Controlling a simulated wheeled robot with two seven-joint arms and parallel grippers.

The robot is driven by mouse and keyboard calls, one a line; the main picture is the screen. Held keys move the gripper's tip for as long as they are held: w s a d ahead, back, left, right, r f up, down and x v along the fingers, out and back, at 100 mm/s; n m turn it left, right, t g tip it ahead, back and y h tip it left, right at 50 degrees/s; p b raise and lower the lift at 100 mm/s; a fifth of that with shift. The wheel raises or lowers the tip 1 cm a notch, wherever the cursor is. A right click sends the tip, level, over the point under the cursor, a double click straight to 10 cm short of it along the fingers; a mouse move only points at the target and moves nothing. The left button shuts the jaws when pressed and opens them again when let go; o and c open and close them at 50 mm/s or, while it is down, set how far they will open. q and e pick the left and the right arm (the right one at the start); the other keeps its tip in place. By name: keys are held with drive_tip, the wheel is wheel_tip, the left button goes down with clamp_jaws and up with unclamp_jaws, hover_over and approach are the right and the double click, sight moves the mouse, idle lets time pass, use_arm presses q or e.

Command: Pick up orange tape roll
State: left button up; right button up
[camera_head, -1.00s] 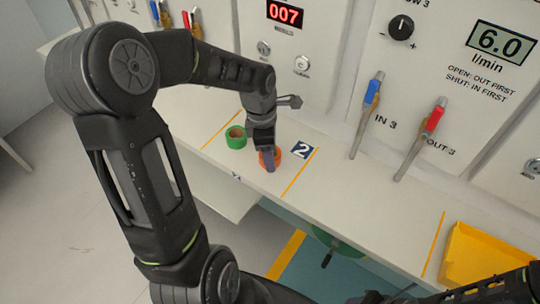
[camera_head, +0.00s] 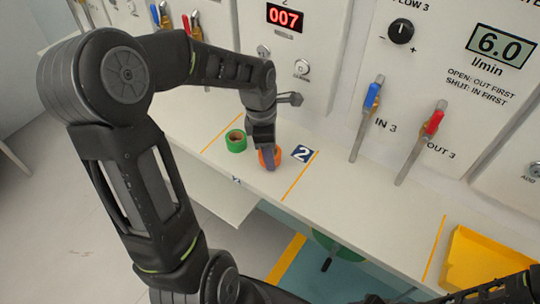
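The orange tape roll (camera_head: 277,157) lies on the white counter (camera_head: 345,190), just left of the blue "2" label. My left gripper (camera_head: 268,160) points down at the roll, with its fingers over and in front of it. The fingers hide much of the roll, and I cannot tell whether they are shut on it or only around it. Only part of my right arm shows at the bottom right; its gripper is not clearly in view.
Red and blue valve handles (camera_head: 372,96) stick out from the panel behind. A yellow tray (camera_head: 485,258) sits at the right. The counter between the "2" label and the tray is clear.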

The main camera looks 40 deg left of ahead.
use_arm(q)
wheel_tip(320, 180, up, 8)
drive_tip(key=shift+r, duration=0.1)
drive_tip(key=shift+d+b, duration=0.15)
drive_tip(key=shift+b, duration=0.15)
idle(0.5)
